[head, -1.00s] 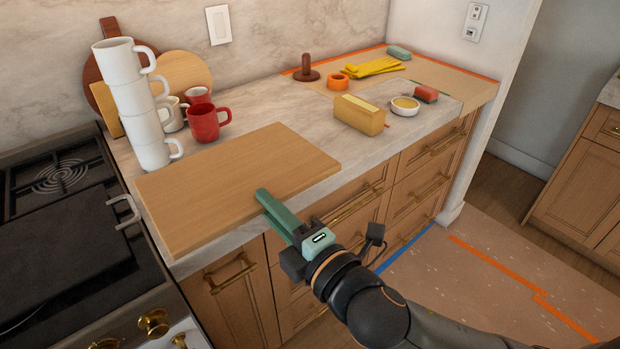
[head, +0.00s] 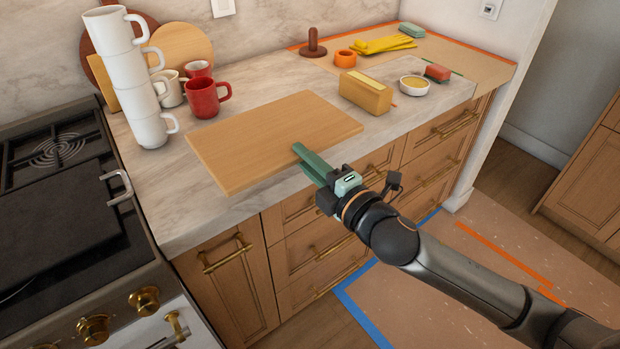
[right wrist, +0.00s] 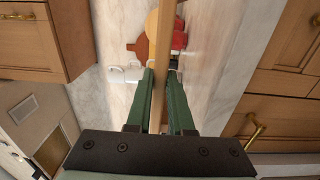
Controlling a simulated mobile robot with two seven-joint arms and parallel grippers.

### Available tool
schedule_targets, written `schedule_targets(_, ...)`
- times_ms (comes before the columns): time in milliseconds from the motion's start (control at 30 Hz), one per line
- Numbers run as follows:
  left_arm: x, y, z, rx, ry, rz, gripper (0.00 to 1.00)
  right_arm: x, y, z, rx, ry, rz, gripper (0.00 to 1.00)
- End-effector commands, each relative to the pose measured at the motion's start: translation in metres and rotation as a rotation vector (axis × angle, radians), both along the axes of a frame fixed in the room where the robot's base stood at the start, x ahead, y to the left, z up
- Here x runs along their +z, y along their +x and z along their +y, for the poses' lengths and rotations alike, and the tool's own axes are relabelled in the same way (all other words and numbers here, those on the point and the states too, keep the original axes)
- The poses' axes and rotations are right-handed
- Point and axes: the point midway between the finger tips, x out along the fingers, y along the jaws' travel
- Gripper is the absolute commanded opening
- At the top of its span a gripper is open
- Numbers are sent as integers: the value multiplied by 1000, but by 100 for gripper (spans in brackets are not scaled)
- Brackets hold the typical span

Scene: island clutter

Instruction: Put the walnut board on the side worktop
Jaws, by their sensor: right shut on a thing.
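A light tan rectangular wooden board (head: 270,135) lies flat over the marble counter and appears raised a little above it. My right gripper (head: 304,156) is shut on its front edge. In the right wrist view, the board (right wrist: 159,60) shows edge-on between the green fingers (right wrist: 161,78). A dark red-brown round board (head: 140,26) leans on the wall behind the mugs, partly hidden. I cannot identify a separate side worktop in the current views. My left gripper is not in view.
A tall stack of white mugs (head: 128,75) stands left of the held board, with red mugs (head: 207,98) behind it. A yellow block (head: 365,93) and a small white bowl (head: 414,86) stand to its right. The stove (head: 65,220) is at left; floor is open at right.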

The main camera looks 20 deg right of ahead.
Motion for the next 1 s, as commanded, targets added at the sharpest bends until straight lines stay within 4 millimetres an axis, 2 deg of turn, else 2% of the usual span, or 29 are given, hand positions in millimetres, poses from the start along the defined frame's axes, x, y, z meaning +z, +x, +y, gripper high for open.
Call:
schedule_targets(33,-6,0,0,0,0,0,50,-13,6,-3,2,1,0,0)
schedule_targets(100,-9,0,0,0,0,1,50,-24,14,-8,2,2,0,0)
schedule_targets(233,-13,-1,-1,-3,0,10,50,-37,24,-15,3,4,-3,0)
schedule_targets(467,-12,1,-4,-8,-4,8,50,-47,32,-19,5,3,-3,0)
schedule_targets(700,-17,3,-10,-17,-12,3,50,-79,33,-20,5,6,0,0)
schedule_targets(1000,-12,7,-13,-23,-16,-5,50,-80,33,-20,5,3,-3,0)
